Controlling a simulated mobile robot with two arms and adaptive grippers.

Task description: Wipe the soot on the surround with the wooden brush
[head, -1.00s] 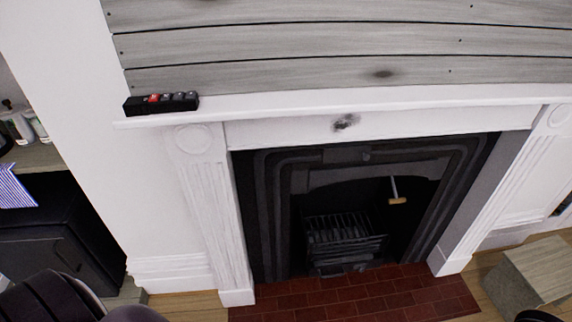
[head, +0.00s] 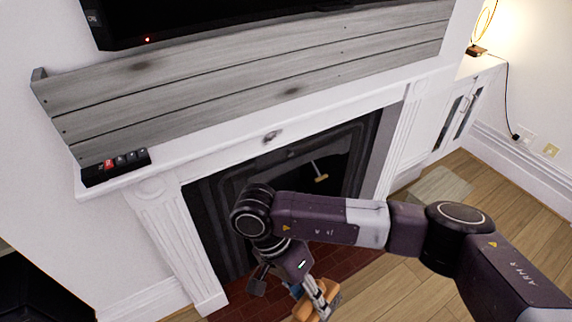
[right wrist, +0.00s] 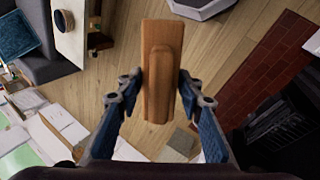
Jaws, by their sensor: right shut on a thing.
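The soot (head: 270,137) is a small dark smudge on the white front band of the fireplace surround (head: 178,228), just under the mantel shelf, in the head view. My right gripper (head: 312,300) is low in front of the hearth, below the smudge and well apart from it. It is shut on the wooden brush (head: 303,313), only partly visible there behind the fingers. In the right wrist view the brush (right wrist: 163,60) is a long brown wooden block between the two fingers. Its bristles do not show. My left gripper is out of view.
A black block with a red part (head: 116,166) sits on the left end of the mantel shelf. My right arm covers part of the dark firebox. A wooden-handled tool (head: 321,178) shows at the firebox. Wooden floor (head: 500,205) lies open at the right.

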